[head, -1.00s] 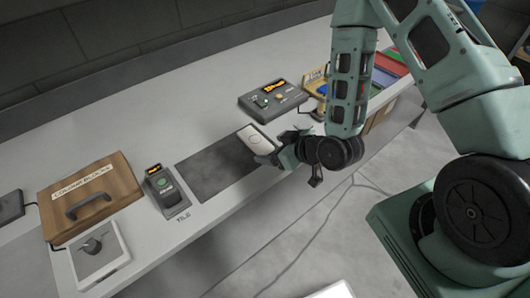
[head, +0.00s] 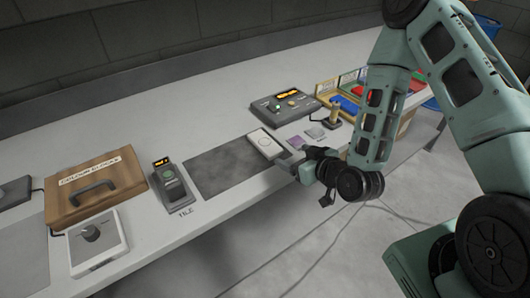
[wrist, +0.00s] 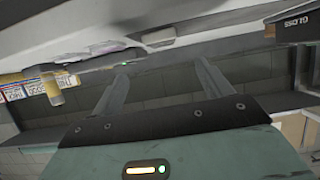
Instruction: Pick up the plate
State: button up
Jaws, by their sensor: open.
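A pale rectangular plate-like piece with a round mark (head: 265,143) lies on the counter at the right end of a dark grey mat (head: 222,165). I cannot tell for sure that it is the plate. A flat purple piece (head: 297,142) and a small grey piece (head: 316,132) lie to its right. My gripper (head: 302,180) is at the counter's front edge, just in front of these pieces. In the wrist view my gripper (wrist: 160,88) has its fingers apart, with nothing held between them.
A grey control box (head: 284,106) with an orange display stands behind. Colored bins (head: 352,98) and an upright post (head: 334,115) are at right. A wooden case (head: 95,183), a small device (head: 171,185) and a dial box (head: 97,240) are at left.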

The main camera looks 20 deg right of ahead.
send_near(268, 145)
jog(key=shift+x, duration=1)
jog(key=shift+p+x, duration=1.25)
jog(key=shift+x, duration=2)
jog(key=c, duration=1.1)
jog(key=shift+c, duration=0.2)
